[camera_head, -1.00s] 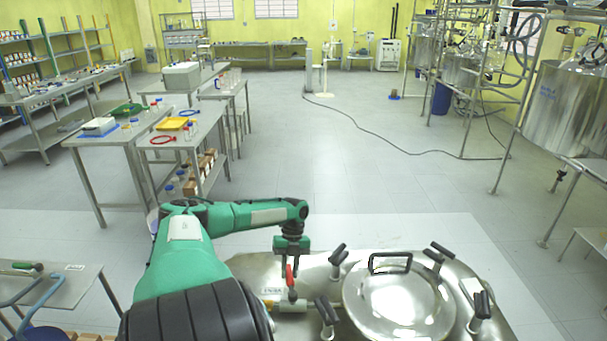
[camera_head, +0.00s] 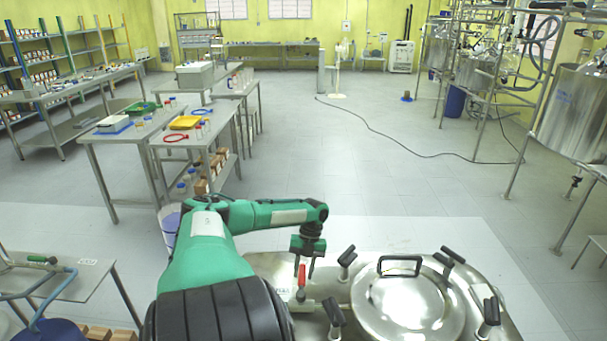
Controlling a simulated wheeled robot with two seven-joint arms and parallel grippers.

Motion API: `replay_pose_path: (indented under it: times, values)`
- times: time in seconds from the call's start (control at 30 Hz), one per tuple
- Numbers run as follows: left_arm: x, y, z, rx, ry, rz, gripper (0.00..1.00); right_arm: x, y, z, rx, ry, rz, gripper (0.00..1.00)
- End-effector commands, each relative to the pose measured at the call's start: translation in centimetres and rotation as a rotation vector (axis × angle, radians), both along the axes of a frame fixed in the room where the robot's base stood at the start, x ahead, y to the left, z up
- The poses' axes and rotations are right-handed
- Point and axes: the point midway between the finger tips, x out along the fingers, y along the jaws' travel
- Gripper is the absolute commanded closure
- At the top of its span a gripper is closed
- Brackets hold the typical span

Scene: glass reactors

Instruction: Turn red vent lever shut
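The red vent lever (camera_head: 301,277) stands nearly upright on a small pale valve beside the round lid of the steel vessel (camera_head: 263,268), in the lower middle of the head view. My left gripper (camera_head: 306,264) points down just above and slightly right of the lever's top. Whether a finger touches the lever cannot be told. My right gripper is out of view.
The steel lid (camera_head: 408,308) has a black handle (camera_head: 400,266), and several black-handled clamps stand around it, one (camera_head: 346,262) close to the right of my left gripper. A metal side table (camera_head: 60,284) is at lower left. The floor beyond the vessel is clear.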

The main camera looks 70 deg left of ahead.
Motion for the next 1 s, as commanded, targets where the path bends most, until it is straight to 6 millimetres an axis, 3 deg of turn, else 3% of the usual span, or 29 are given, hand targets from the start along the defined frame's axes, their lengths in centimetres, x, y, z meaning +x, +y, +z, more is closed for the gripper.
replay_pose_path:
  times: [0.47,1.0]
  values:
    - [0.3,0.3,0.7,0.001,0.001,0.001,0.56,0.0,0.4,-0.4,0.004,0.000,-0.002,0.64]
    - [3.7,3.4,10.7,-0.001,-0.002,0.001,0.56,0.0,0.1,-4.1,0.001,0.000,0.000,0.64]
